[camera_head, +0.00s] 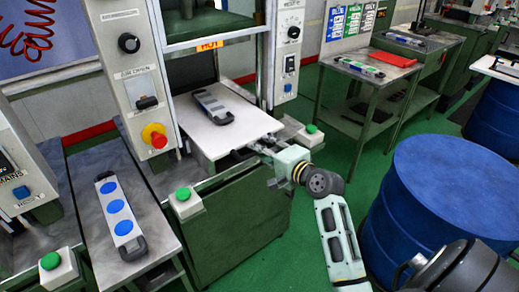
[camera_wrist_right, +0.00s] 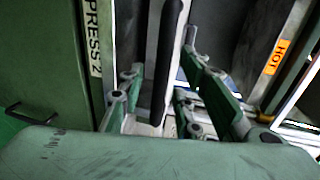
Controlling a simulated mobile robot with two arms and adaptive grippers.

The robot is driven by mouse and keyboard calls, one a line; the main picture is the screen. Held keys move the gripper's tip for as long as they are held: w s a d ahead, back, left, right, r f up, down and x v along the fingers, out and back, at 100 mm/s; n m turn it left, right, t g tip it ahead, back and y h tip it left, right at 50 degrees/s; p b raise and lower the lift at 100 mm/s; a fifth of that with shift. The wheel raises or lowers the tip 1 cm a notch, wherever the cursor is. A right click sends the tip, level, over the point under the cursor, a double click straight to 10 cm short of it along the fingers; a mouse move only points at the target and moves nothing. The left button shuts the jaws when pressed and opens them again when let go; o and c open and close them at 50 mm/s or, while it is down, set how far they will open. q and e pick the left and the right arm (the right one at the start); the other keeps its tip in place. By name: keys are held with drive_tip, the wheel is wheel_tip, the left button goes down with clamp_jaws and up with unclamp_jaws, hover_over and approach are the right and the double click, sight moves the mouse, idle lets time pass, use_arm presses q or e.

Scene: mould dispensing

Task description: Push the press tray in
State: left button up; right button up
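The press tray (camera_head: 240,132) is a flat white plate sticking out of the front of the middle press. A grey mould with dark end handles (camera_head: 213,105) lies on it. My right gripper (camera_head: 260,148) is at the tray's front edge, reaching in from the right. In the right wrist view, its green finger links (camera_wrist_right: 165,95) stand apart, with a dark bar (camera_wrist_right: 170,60) running between them. I cannot tell whether the fingers touch the bar or the tray edge. My left gripper is out of view.
Green-button boxes (camera_head: 185,200) flank the tray. A side table at left carries a mould with blue discs (camera_head: 118,210). A blue drum (camera_head: 450,190) stands right of my right arm. A metal table (camera_head: 370,70) is behind. A HOT label (camera_head: 209,44) marks the press.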

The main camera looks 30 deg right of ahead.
drive_tip(key=shift+w, duration=0.45)
drive_tip(key=shift+f, duration=0.1)
drive_tip(key=shift+c, duration=0.4)
clamp_jaws()
